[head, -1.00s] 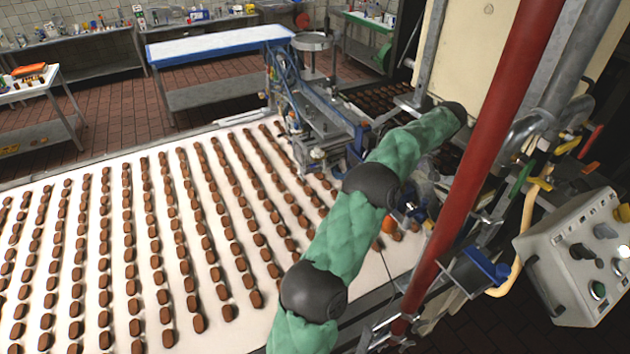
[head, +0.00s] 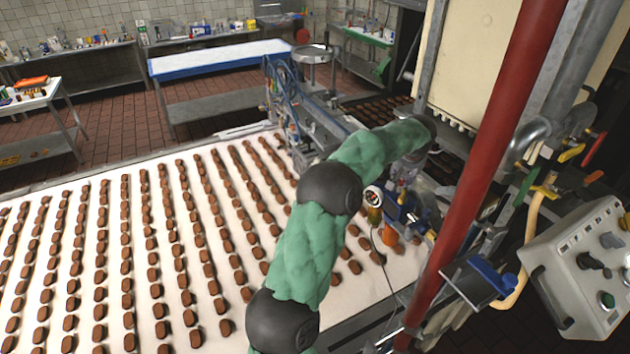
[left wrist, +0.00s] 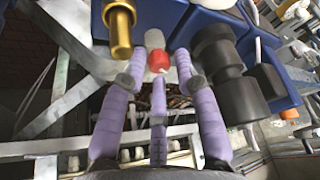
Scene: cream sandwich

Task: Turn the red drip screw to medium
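The red drip screw (left wrist: 158,61) shows in the left wrist view as a small red knob below a pale round part. My left gripper (left wrist: 160,70) has purple fingers, and its two outer fingertips stand apart on either side of the red screw. A gap shows on each side, so it is open and not closed on the screw. In the head view my green-sleeved left arm reaches over the conveyor to the machine, and the arm and machine parts hide most of the gripper. I cannot make out the red screw there. My right gripper is not in view.
A round gauge (head: 373,196) stands beside my arm. A thick red pipe (head: 480,180) and a control box (head: 585,270) are to the right. Rows of chocolate pieces cover the white conveyor (head: 235,345).

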